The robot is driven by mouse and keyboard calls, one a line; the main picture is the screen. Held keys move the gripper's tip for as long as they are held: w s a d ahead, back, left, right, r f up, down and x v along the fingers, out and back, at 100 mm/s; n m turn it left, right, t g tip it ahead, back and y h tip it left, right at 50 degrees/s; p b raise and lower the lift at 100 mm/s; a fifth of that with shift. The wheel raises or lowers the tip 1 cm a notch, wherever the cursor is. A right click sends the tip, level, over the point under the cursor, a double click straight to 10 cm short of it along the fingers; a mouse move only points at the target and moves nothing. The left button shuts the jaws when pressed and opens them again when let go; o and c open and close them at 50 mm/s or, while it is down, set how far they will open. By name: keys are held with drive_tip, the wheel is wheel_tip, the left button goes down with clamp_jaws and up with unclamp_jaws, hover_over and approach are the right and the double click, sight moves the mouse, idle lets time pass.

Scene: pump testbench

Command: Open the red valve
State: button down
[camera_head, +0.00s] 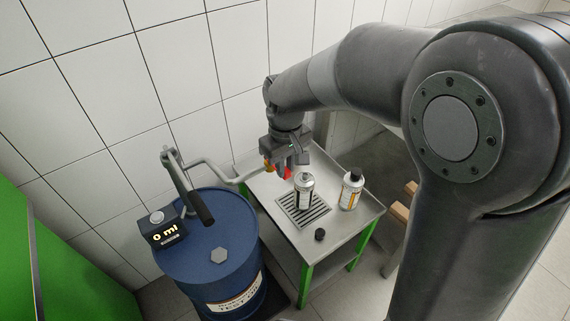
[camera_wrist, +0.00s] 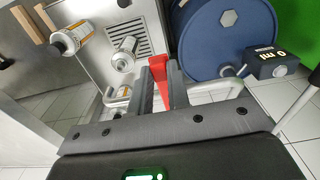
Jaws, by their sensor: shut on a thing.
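The red valve (camera_head: 287,173) sits on the grey pipe (camera_head: 222,176) that runs from the drum's pump over the table. In the wrist view, its red handle (camera_wrist: 161,72) stands between the two fingers of my gripper (camera_wrist: 161,76). My gripper (camera_head: 286,164) is shut on this handle. It covers much of the valve in the head view. The brass-coloured valve body (camera_head: 268,167) shows just left of the fingers. The pipe (camera_wrist: 215,87) also shows on both sides of the fingers in the wrist view.
A silver can (camera_head: 304,190) stands on the table's grate below the valve. An orange-labelled bottle (camera_head: 351,190) stands to its right, and a black cap (camera_head: 320,234) lies in front. The blue drum (camera_head: 218,275) bears a display reading "0 ml" (camera_head: 165,231) and a crank (camera_head: 186,190).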

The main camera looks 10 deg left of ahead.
drive_tip(key=shift+w+a+n, duration=0.1)
drive_tip(key=shift+w+n, duration=1.6)
drive_tip(key=shift+n, duration=1.25)
drive_tip(key=shift+w+d+n, duration=0.1)
drive_tip(key=shift+w+n, duration=1.55)
drive_tip(key=shift+n, duration=1.35)
drive_tip(key=shift+w+a+n, duration=0.1)
drive_tip(key=shift+w+n, duration=1.6)
drive_tip(key=shift+n, duration=1.25)
drive_tip(key=c, duration=1.4)
unclamp_jaws()
drive_tip(key=shift+o, duration=0.2)
drive_tip(key=shift+r, duration=0.1)
